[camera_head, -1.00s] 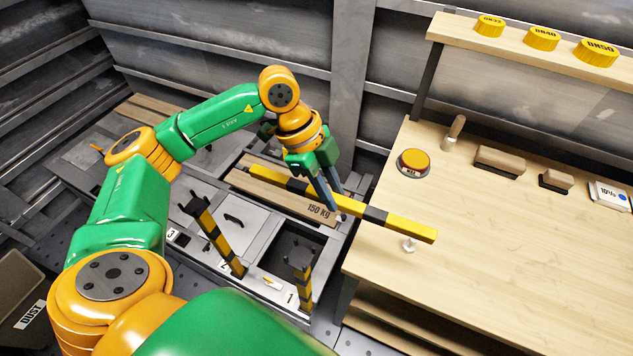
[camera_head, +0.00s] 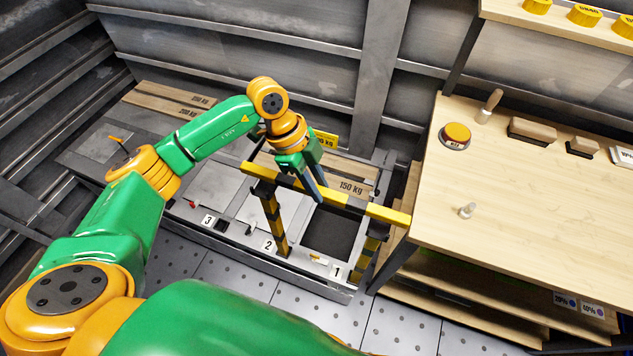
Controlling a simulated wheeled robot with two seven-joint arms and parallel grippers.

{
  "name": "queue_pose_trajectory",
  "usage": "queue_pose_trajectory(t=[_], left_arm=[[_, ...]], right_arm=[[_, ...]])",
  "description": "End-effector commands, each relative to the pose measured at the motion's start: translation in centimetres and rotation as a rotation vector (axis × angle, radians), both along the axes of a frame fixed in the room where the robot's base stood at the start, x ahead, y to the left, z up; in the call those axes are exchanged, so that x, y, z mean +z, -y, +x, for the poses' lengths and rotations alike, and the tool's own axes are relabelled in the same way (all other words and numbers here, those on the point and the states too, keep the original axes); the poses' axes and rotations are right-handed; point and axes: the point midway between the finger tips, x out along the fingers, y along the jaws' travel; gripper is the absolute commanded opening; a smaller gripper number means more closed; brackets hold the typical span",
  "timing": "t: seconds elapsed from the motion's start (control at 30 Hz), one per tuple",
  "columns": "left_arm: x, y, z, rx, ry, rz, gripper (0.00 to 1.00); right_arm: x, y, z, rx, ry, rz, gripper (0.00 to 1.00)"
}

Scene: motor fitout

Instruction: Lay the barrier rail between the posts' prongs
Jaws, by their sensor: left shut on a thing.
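The barrier rail (camera_head: 352,203), a yellow and black striped bar, is held crosswise in my left gripper (camera_head: 314,192), which is shut on it near its middle. One striped post (camera_head: 274,220) stands upright near the sign 2, with its top just under the left part of the rail. The other post (camera_head: 368,258) stands near the sign 1, below the right part of the rail, its top partly covered. I cannot tell whether the rail touches the posts or sits between their prongs. My right gripper is not in view.
The wooden workbench (camera_head: 520,220) stands at the right, its near edge close to the rail's right end. A 150 kg board (camera_head: 350,180) lies on the grey deck behind the rail. A dark opening (camera_head: 328,230) lies between the posts. The tiled floor in front is clear.

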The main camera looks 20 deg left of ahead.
Motion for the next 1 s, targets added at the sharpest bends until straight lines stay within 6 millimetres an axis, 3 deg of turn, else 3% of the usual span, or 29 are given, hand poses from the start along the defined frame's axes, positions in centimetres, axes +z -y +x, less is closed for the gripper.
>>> queue_pose_trajectory(t=[0.07, 1.0], left_arm=[[-0.71, 0.01, 0.01, 0.0, 0.001, -0.001, 0.0], [-0.41, -0.13, -0.06, 0.0, 0.001, -0.001, 0.0]], right_arm=[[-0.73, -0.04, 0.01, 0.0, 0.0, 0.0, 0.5], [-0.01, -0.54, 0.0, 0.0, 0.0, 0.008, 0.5]])
